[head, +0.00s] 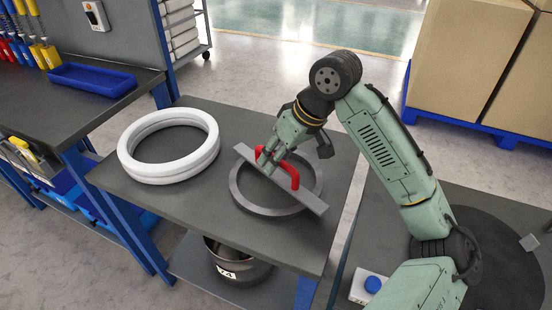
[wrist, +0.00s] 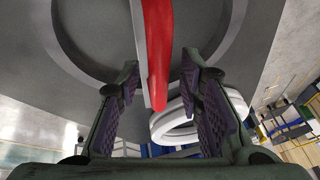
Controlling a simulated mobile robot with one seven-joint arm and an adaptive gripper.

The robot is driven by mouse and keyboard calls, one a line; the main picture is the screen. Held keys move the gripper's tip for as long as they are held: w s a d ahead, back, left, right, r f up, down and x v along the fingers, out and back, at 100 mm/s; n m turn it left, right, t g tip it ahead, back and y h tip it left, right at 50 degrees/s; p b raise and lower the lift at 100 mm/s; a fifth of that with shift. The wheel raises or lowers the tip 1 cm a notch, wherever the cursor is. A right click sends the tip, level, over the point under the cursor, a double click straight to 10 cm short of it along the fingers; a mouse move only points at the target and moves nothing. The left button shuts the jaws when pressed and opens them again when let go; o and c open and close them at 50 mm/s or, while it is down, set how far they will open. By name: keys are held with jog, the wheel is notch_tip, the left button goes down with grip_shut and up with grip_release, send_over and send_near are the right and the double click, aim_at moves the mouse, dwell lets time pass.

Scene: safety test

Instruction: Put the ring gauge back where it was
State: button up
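I take the ring gauge to be the dark grey ring (head: 240,199) with a flat bar (head: 311,203) across it and a red handle (head: 291,173) on the bar. It lies on the dark top of a small table (head: 165,205). My gripper (head: 268,160) is at the handle, partly covering it in the head view. In the wrist view, the red handle (wrist: 156,55) runs between my two spread fingers, with a gap on both sides. My gripper is open and the handle is not clasped. Whether the bar is fixed to the ring is unclear.
Two stacked white rings (head: 204,160) lie on the table's left part. A grey bucket (head: 235,265) marked on its side stands on the shelf below. A workbench with a blue tray (head: 92,79) is at left. Cardboard boxes (head: 470,60) stand on a blue pallet at right.

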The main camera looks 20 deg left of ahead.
jog(key=v, duration=1.1)
jog(key=shift+r, duration=0.15)
